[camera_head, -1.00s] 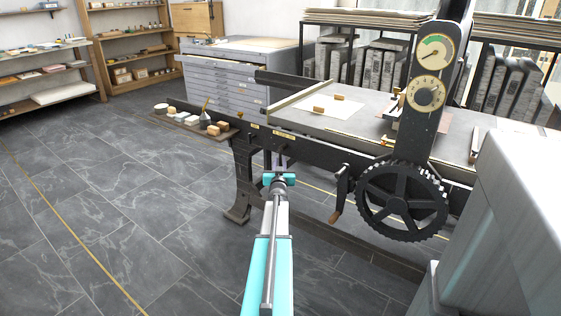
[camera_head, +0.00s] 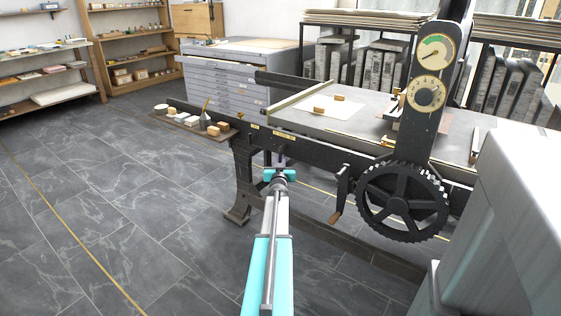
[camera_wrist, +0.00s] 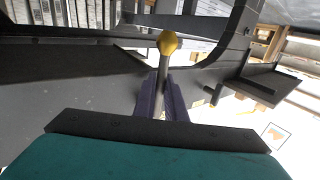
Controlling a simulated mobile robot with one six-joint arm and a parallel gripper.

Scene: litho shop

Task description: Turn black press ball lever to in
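The black press (camera_head: 330,150) stands right of centre in the head view. Its ball lever (camera_wrist: 168,43) shows in the wrist view as a gold ball on a short grey stem. My gripper (camera_wrist: 163,88) reaches it with two dark purple fingers, one on each side of the stem below the ball. The fingers are close together and look shut on the stem. In the head view my gripper (camera_head: 280,163) is at the near side of the press, below its bed; the lever is hidden there behind my arm.
A toothed handwheel (camera_head: 402,202) and a crank with a wooden grip (camera_head: 337,214) are right of my gripper. A small side shelf (camera_head: 180,121) with tools is to the left. A pale cabinet (camera_head: 510,220) stands at the near right. The floor (camera_head: 120,210) at left is clear.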

